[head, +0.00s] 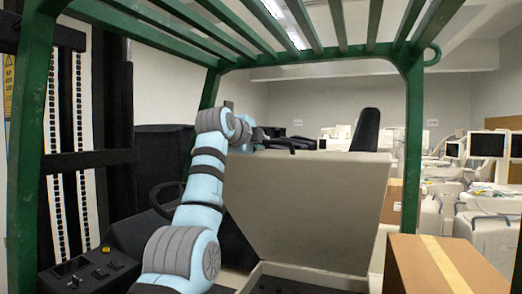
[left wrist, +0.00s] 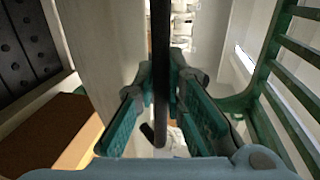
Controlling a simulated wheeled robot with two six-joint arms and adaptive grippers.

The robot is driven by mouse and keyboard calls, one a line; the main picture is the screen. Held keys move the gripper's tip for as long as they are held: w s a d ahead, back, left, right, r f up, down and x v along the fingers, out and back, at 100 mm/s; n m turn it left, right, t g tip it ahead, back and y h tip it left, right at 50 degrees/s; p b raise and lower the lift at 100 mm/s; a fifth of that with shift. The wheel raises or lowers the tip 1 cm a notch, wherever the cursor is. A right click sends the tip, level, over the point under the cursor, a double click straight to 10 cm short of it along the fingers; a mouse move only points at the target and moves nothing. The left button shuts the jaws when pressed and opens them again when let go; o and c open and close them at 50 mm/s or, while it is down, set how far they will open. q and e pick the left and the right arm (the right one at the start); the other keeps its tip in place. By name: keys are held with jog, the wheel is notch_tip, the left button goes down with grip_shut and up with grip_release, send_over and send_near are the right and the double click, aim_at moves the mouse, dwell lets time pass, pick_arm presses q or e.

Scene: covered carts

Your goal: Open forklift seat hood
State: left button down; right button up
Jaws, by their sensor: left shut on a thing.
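The forklift seat hood (head: 305,205) is a large beige panel, raised and tilted up, with an open dark compartment (head: 300,282) beneath it. In the left wrist view the pale hood (left wrist: 85,50) stands just left of the fingers. The black seat back (head: 366,130) shows behind the hood's top edge. My left gripper (head: 265,138) is at the hood's upper left edge, partly hidden by its own arm. In the left wrist view its teal fingers (left wrist: 162,85) are shut on a thin black bar (left wrist: 161,40), seemingly the hood's handle. My right gripper is out of view.
The green overhead guard (head: 414,150) frames the scene, with posts on both sides and bars above. A steering wheel (head: 165,198) and a control panel (head: 90,272) lie left of the hood. A cardboard box (head: 440,265) stands at right, with several white machines beyond.

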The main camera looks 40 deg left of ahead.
pick_arm(q)
jog(key=shift+f, duration=0.15)
jog(key=c, duration=1.7)
grip_release()
jog(key=shift+w, duration=0.15)
jog(key=shift+o, duration=0.2)
jog(key=v, duration=1.2)
jog(key=shift+w, duration=0.1)
jog(key=shift+f, duration=0.1)
